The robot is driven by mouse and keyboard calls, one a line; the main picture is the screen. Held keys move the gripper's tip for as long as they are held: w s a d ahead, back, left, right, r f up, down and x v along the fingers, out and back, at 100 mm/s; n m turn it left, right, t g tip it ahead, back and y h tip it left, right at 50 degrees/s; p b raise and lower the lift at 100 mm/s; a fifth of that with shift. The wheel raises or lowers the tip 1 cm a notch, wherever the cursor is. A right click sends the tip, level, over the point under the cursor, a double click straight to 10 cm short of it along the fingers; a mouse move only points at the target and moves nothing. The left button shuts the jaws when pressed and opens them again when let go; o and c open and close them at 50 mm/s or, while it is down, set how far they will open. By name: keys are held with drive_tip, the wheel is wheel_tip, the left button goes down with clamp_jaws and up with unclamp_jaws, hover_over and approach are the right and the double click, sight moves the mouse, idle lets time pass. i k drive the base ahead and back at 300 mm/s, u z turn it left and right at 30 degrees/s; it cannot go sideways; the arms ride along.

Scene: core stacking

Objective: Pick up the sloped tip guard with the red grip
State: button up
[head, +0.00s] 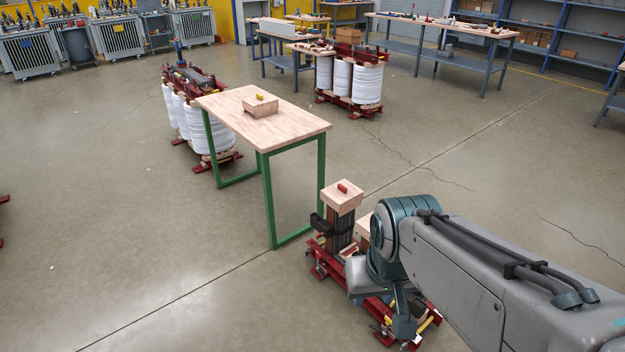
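A light wooden tip guard with a red grip (343,188) sits on top of a dark upright core column at the lower middle of the head view. Its slope is hard to make out from here. My arm comes in from the lower right and bends down just right of the column. I cannot make out my gripper's fingers; the end of the arm is low, against the red frame.
The wooden table (228,108) with green legs stands left of and behind the column. A red base frame (323,262) holds the column; my arm hides part of it. White-wound coil assemblies (349,80) stand farther back.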

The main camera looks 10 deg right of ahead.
sight(342, 197)
drive_tip(key=u, duration=0.65)
drive_tip(key=i, duration=2.4)
drive_tip(key=z, duration=1.5)
drive_tip(key=i, duration=0.55)
drive_tip(key=z, duration=0.5)
